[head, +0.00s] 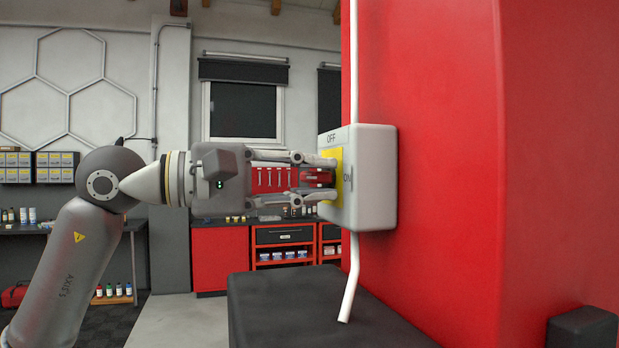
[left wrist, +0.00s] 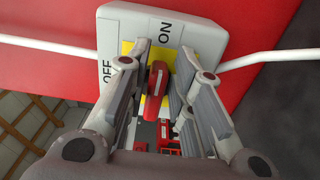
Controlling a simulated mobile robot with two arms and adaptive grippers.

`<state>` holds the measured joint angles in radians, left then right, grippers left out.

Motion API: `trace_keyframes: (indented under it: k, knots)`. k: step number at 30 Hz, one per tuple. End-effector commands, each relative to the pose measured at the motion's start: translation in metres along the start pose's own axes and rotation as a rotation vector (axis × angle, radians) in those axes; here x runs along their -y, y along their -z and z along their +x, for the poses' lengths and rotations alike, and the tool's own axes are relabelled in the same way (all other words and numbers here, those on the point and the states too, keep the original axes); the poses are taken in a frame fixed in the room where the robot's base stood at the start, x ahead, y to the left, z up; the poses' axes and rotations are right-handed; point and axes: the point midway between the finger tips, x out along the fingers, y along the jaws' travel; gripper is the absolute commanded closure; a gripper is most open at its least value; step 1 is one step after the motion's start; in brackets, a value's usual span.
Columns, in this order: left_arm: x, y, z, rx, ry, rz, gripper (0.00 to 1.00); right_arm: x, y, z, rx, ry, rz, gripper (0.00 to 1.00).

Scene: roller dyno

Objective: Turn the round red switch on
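A pale grey switch box (head: 375,178) with a yellow plate (head: 338,165) is fixed to a red wall or column. The left wrist view shows gaps beside the switch. I cannot tell which label the switch points to. My right gripper is not in view.
A white conduit (head: 353,90) runs above and below the box. A dark flat-topped block (head: 310,310) stands below it. Red cabinets (head: 221,258) and a shelf with bottles are at the back. A dark block (head: 583,328) is at the lower right.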

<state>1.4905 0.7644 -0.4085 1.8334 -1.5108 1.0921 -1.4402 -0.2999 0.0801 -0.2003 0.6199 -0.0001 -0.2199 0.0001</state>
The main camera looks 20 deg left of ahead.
Motion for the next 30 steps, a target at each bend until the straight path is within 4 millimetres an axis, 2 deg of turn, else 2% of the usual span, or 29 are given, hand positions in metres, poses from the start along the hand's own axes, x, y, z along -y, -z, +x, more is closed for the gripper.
trace_keyframes:
  k: [2,14,17,24,30]
  knots:
    - [0.0,0.0,0.0,0.0,0.0,-0.001,0.64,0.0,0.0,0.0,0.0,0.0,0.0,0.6]
    - [0.0,0.001,-0.006,-0.002,-0.001,-0.003,0.64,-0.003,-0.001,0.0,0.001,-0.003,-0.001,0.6]
    - [0.0,0.002,-0.02,-0.004,-0.002,-0.003,0.64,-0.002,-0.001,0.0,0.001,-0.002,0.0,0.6]
    - [0.001,0.002,-0.071,-0.006,0.0,-0.003,0.64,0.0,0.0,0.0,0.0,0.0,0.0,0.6]
    - [0.001,0.001,-0.105,-0.003,0.0,-0.004,0.64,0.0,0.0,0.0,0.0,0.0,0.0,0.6]
